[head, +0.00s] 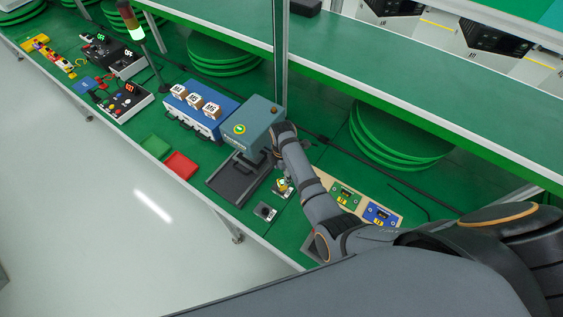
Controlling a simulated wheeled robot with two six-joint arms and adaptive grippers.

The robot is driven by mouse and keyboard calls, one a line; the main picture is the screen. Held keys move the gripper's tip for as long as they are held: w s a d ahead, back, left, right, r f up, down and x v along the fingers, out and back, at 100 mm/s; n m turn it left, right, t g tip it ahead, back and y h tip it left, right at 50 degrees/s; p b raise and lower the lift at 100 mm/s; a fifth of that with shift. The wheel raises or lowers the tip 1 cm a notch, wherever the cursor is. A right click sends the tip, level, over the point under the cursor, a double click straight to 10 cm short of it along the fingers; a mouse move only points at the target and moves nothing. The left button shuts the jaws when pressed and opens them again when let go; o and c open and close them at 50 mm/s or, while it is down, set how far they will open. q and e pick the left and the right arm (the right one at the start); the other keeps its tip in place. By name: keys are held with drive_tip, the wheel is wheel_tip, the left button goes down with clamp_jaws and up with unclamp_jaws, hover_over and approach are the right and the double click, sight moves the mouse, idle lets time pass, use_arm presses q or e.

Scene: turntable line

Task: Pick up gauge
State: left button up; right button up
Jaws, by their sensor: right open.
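A beige board (360,205) lies on the green bench right of my right forearm. It holds a green instrument (345,196) and a blue instrument (381,213), each with a small dark display. They look like gauges, but I cannot tell which one is the task's gauge. My right gripper (269,159) is at the far end of my right arm, beside the grey-green box and above the dark tray. It is open, small and dark in the picture, and apart from the board. My left gripper is not in view.
A grey-green box (252,122) with a yellow-ringed button stands behind a dark tray (236,181). Small devices (265,212) sit near the front edge. A blue case (203,112) carries white cubes. Red (180,165) and green plates lie left. A metal post rises behind.

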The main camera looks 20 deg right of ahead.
sight(282, 182)
drive_tip(key=shift+w+d+f, duration=0.15)
drive_tip(key=shift+w, duration=0.5)
drive_tip(key=shift+s+f, duration=0.75)
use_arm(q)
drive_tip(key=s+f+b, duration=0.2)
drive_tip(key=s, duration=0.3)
use_arm(e)
drive_tip(key=f, duration=0.2)
drive_tip(key=shift+s+a+f, duration=0.15)
drive_tip(key=shift+a+f, duration=0.05)
drive_tip(key=shift+f, duration=0.1)
drive_tip(key=shift+w+f, duration=0.2)
drive_tip(key=shift+f, duration=0.05)
drive_tip(key=shift+w+d+f+b, duration=0.15)
drive_tip(key=shift+w+f+b, duration=0.1)
drive_tip(key=shift+f+b, duration=0.35)
wheel_tip(282, 182, down, 4)
drive_tip(key=b, duration=0.5)
drive_tip(key=shift+f, duration=0.15)
drive_tip(key=shift+w, duration=0.1)
drive_tip(key=shift+r, duration=0.2)
drive_tip(key=shift+c, duration=1.3)
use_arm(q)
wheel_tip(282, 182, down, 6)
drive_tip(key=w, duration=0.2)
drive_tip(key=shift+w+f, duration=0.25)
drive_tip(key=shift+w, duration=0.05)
use_arm(e)
clamp_jaws()
